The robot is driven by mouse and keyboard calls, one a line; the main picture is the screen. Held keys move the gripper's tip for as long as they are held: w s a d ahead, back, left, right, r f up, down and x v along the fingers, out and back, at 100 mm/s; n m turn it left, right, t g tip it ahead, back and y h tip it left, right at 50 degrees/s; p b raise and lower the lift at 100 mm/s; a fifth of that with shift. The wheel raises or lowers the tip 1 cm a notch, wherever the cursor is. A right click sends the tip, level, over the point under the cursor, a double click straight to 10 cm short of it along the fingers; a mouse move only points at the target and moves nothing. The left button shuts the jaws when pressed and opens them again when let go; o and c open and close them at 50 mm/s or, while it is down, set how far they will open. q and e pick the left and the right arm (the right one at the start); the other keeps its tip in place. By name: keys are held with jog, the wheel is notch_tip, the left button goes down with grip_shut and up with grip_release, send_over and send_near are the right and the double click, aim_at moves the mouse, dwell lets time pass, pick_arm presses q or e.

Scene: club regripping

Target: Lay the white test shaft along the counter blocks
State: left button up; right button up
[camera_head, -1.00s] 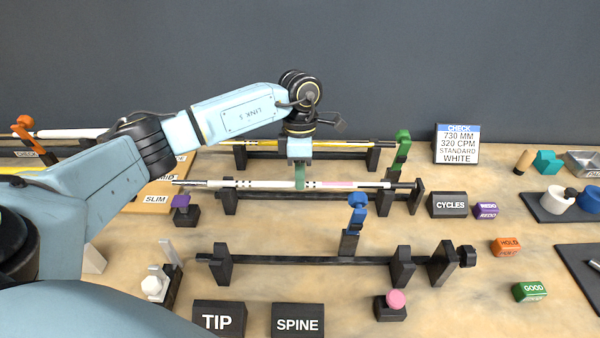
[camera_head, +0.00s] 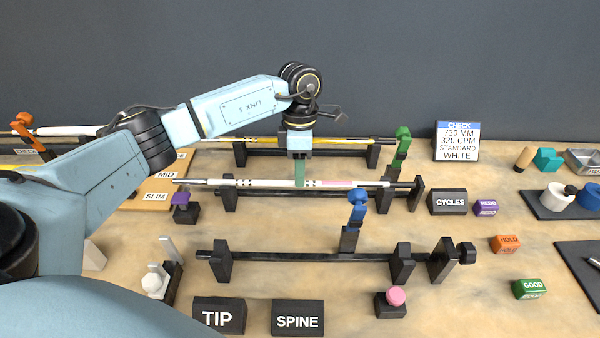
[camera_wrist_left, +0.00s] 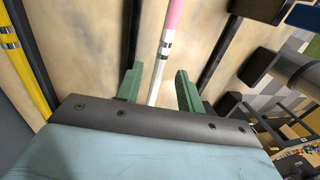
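My left gripper (camera_head: 300,175) is above the shaft's middle, pointing down. In the left wrist view its green fingers (camera_wrist_left: 158,88) are apart, one on each side of the shaft (camera_wrist_left: 163,50), with a gap on both sides. My right gripper is not in view.
A yellow shaft (camera_head: 345,142) lies on the rack behind. A front rack (camera_head: 300,260) with a blue clamp (camera_head: 357,205) stands nearer. TIP (camera_head: 218,318) and SPINE (camera_head: 298,318) signs are at the front. Coloured blocks and trays are at right.

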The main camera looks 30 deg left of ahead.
pick_arm(q)
notch_tip(320, 180, up, 12)
jog(key=w+a, duration=0.1)
jog(key=w, duration=0.1)
jog(key=shift+a, duration=0.15)
jog(key=shift+f, duration=0.1)
